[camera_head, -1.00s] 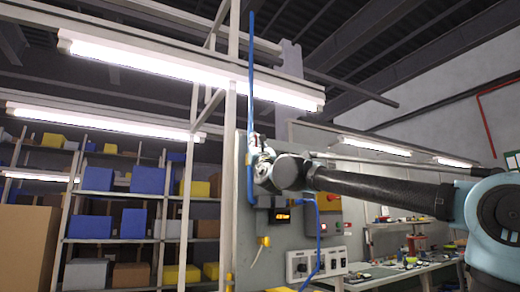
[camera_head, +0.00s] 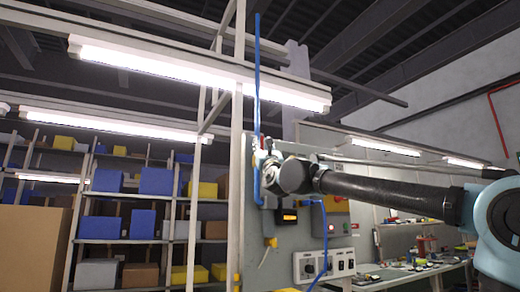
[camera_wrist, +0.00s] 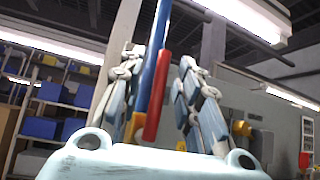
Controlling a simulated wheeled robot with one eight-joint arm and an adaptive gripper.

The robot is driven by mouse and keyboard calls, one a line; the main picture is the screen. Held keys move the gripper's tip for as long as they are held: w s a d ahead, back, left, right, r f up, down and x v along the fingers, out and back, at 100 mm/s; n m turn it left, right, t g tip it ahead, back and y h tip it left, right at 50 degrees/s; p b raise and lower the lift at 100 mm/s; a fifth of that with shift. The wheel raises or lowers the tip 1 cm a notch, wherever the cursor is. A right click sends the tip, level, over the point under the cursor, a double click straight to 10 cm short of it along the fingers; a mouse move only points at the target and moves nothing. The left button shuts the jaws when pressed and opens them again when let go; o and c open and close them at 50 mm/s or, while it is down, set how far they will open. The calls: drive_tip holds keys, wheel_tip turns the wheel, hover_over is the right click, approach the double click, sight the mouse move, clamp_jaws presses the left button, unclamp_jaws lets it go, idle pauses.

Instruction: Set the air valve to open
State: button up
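The air valve's red lever (camera_wrist: 157,92) stands nearly upright, slightly tilted, alongside the blue pipe (camera_wrist: 164,22) in the wrist view. A small brass-coloured part (camera_wrist: 134,127) shows low beside the lever. My gripper (camera_wrist: 158,60) is open, with one jointed finger left of the pipe and lever and one right of them; I see gaps on both sides. In the head view the blue pipe (camera_head: 257,70) runs down to my gripper (camera_head: 262,157) at the panel; my gripper hides most of the valve there.
The grey panel (camera_head: 285,240) carries a small lit display (camera_head: 288,216), a red button on a yellow box (camera_head: 335,199) and a white switch box (camera_head: 310,266). Shelves with coloured bins (camera_head: 129,224) stand at left. A workbench (camera_head: 400,273) stands at right.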

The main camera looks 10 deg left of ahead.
drive_tip(key=v, duration=1.1)
drive_tip(key=shift+w+f, duration=0.1)
drive_tip(key=shift+f, duration=0.05)
